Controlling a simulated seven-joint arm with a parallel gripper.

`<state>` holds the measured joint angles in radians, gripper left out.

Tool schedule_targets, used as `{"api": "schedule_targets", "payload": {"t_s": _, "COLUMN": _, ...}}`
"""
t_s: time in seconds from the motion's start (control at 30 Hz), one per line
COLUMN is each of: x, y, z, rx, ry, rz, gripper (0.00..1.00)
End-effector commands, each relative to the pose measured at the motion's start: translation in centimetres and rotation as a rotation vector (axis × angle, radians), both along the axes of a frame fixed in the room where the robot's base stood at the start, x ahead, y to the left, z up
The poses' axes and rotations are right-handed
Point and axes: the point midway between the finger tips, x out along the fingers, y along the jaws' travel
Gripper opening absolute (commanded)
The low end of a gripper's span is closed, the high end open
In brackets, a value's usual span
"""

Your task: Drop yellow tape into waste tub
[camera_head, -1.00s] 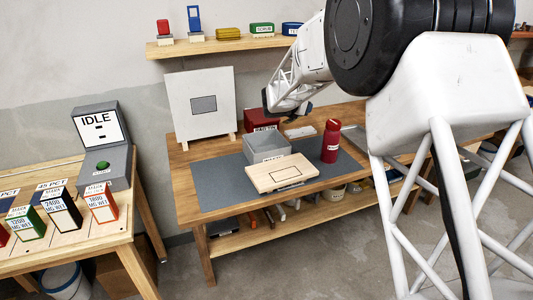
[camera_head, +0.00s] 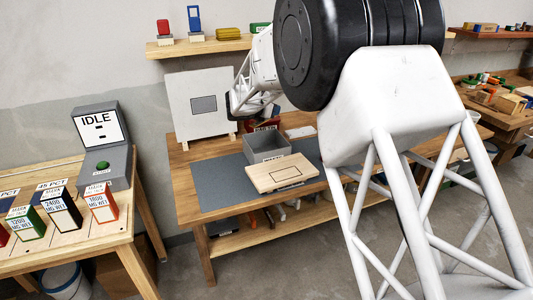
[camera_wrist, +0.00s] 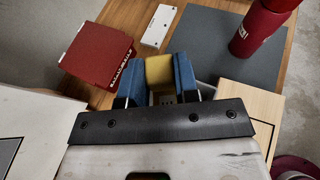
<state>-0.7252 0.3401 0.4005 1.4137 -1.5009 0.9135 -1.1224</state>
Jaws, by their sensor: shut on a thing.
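In the wrist view, my gripper (camera_wrist: 158,82) has blue fingers closed on a yellow piece (camera_wrist: 159,70), which I take for the yellow tape. It sits between the fingertips, held above the workbench, and its lower part is hidden. In the head view, the end of my arm (camera_head: 240,103) is over the back of the bench, in front of the white panel, and the tape cannot be made out. An open grey tub (camera_head: 292,146) with a label stands on the dark mat. The label is too small to read, so I cannot tell whether this is the waste tub.
A pale wooden board (camera_head: 283,173) lies in front of the grey tub. A red box (camera_wrist: 97,54), a white strip (camera_wrist: 159,25) and a red bottle (camera_wrist: 262,28) stand around the gripper. A white panel (camera_head: 201,104) rises at the back left. The mat's left part (camera_head: 222,183) is clear.

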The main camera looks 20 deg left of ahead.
Motion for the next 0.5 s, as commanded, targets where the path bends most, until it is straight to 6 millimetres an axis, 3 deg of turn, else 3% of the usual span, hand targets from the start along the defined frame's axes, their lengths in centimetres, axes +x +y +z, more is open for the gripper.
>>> {"api": "schedule_targets", "payload": {"t_s": 0.5, "x": 0.0, "y": 0.0, "z": -2.8, "rx": -0.001, "ry": 0.001, "rz": 0.000, "gripper": 0.07}}
